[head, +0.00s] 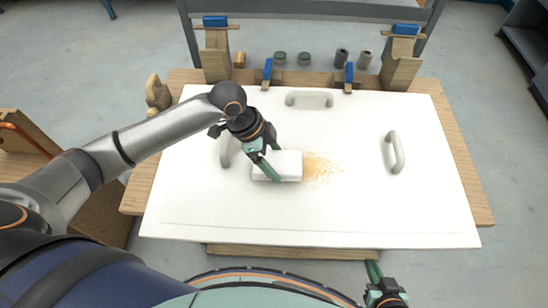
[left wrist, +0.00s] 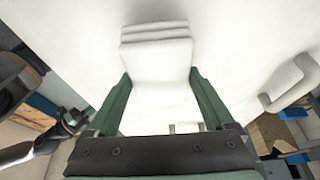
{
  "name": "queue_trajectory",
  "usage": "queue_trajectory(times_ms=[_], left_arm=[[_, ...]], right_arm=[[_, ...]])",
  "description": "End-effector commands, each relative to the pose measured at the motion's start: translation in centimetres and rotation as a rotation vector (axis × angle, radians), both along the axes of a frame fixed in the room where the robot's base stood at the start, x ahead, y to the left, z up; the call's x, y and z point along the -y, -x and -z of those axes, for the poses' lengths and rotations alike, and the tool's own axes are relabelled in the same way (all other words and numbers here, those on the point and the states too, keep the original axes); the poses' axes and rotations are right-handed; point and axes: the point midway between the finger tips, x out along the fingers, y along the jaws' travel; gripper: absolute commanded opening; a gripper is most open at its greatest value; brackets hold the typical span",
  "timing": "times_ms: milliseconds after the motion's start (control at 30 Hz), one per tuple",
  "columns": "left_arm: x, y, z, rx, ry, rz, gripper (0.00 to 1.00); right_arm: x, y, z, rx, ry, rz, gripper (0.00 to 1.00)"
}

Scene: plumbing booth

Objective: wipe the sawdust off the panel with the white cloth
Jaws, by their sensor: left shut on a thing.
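The white cloth (head: 289,164) is a folded block lying at the middle of the white panel (head: 370,210). My left gripper (head: 268,168) is shut on the cloth. In the left wrist view the folded cloth (left wrist: 158,60) sits between the two green fingers (left wrist: 160,100). A patch of tan sawdust (head: 320,167) lies on the panel just right of the cloth, touching or very near its right edge. The cloth and gripper may hide some of it. My right gripper (head: 384,290) is at the bottom edge, off the panel; its jaws are not clear.
Grey handles stand on the panel at the top (head: 309,98), at the right (head: 394,152) and at the left, partly behind my arm. Blue clamps (head: 267,73) (head: 349,76) grip the back edge. Small jars (head: 280,58) stand behind. The panel's front right is clear.

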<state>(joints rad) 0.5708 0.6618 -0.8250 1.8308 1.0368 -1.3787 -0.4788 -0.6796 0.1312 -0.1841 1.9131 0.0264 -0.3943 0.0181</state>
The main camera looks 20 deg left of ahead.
Motion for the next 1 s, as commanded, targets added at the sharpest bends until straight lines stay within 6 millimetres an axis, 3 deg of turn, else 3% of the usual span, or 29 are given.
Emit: queue_trajectory(times_ms=[1000], left_arm=[[0.0,0.0,1.4,-0.002,0.001,0.000,0.42]], right_arm=[[0.0,-0.1,0.4,0.002,0.000,0.000,0.00]])
